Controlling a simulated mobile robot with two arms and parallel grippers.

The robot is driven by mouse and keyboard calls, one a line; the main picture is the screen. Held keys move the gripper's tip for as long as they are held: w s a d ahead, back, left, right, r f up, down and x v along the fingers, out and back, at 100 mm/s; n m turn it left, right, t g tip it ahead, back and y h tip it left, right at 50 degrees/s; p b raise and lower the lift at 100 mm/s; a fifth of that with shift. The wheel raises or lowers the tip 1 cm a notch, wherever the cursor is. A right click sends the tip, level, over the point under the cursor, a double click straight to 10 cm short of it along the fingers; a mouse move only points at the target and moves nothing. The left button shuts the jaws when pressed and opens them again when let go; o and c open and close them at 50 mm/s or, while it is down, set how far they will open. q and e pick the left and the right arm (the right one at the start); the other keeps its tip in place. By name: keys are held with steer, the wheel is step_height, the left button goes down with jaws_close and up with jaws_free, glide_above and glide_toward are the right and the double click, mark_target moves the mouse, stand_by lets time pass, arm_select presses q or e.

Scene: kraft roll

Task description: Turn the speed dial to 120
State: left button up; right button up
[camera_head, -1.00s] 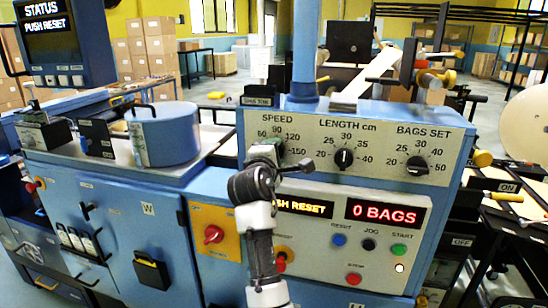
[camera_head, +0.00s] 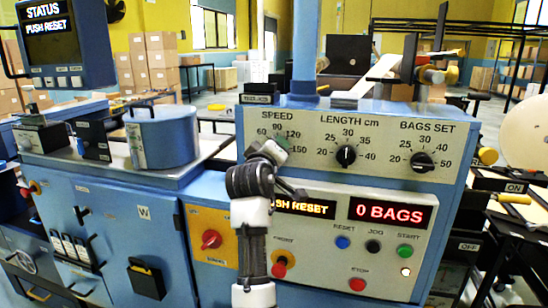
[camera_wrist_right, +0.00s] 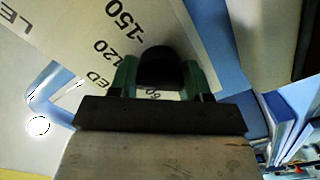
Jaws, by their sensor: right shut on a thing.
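The speed dial sits under the SPEED label at the left of the grey panel (camera_head: 300,137). In the head view my right gripper (camera_head: 268,152) covers it. In the right wrist view the dark dial knob (camera_wrist_right: 158,68) lies between the two green fingers of my right gripper (camera_wrist_right: 160,78), which is shut on it. The 120 and 150 marks show just left of and above the fingers there. The dial's pointer is hidden, so I cannot tell its setting. My left gripper is not in view.
The length dial (camera_head: 346,155) and bags set dial (camera_head: 422,161) are to the right on the same panel. Below are the displays reading PUSH RESET and 0 BAGS (camera_head: 391,212), and several buttons, including red stop (camera_head: 357,284). A blue pot (camera_head: 163,135) stands left.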

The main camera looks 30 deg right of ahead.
steer(key=shift+r+m, duration=0.2)
steer(key=shift+m, duration=0.4)
steer(key=o, duration=0.9)
steer(key=shift+w+f, duration=0.1)
steer(key=shift+f, duration=0.05)
